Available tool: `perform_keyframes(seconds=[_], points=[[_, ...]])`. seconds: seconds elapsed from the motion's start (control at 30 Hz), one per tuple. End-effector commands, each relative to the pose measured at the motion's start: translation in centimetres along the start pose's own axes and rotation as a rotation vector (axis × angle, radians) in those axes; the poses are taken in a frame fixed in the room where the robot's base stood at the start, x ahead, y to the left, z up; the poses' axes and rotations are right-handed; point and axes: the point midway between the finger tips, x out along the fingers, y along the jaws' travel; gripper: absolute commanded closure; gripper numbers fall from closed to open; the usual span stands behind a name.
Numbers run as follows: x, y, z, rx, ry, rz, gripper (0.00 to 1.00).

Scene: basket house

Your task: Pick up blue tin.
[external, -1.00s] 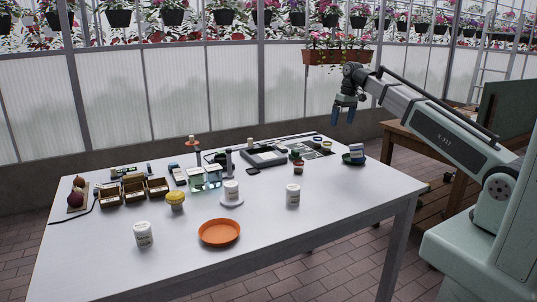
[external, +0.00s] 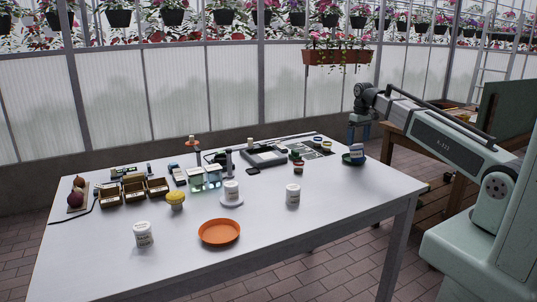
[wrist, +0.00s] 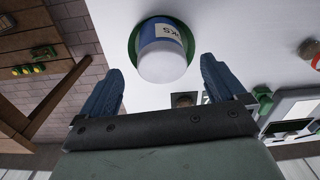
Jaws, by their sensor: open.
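Small round containers (external: 298,166) and a grey tray (external: 265,156) are left of the tin. The table's right edge is close to it.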

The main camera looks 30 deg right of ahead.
Motion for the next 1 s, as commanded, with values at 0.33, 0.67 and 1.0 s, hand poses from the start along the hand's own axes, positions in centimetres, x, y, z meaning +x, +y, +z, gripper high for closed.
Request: perform_keyframes(seconds=[0.33, 0.67, 1.0], points=[[1.3, -0.1, -0.1, 0.0, 0.0, 0.0, 0.03], [4.9, -0.2, -0.2, 0.0, -0.001, 0.0, 0.03], [5.8, -0.2, -0.3, 0.0, 0.001, 0.0, 0.03]])
